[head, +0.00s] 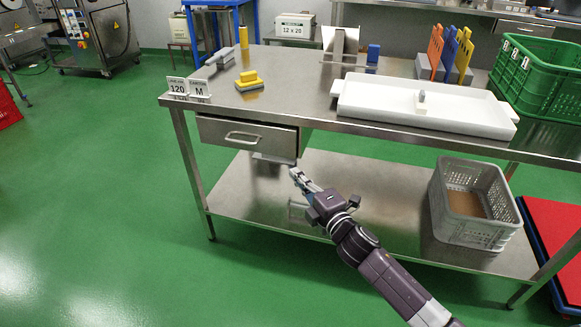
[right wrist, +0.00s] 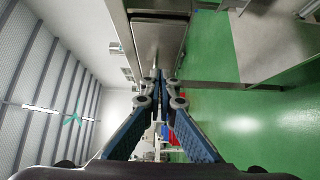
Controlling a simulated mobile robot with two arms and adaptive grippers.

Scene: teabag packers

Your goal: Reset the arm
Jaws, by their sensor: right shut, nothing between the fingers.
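My right gripper (head: 297,173) reaches in from the lower right in the head view. It is in front of the steel table, just below the right end of the drawer (head: 247,135). Its fingers are together with nothing between them, and they also show closed in the right wrist view (right wrist: 158,76). The drawer looks slightly pulled out from under the table top. I cannot tell whether the fingertips touch it. My left gripper is not in view.
A grey crate (head: 470,228) stands on the lower shelf (head: 240,190). The green floor (head: 100,200) to the left is clear.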

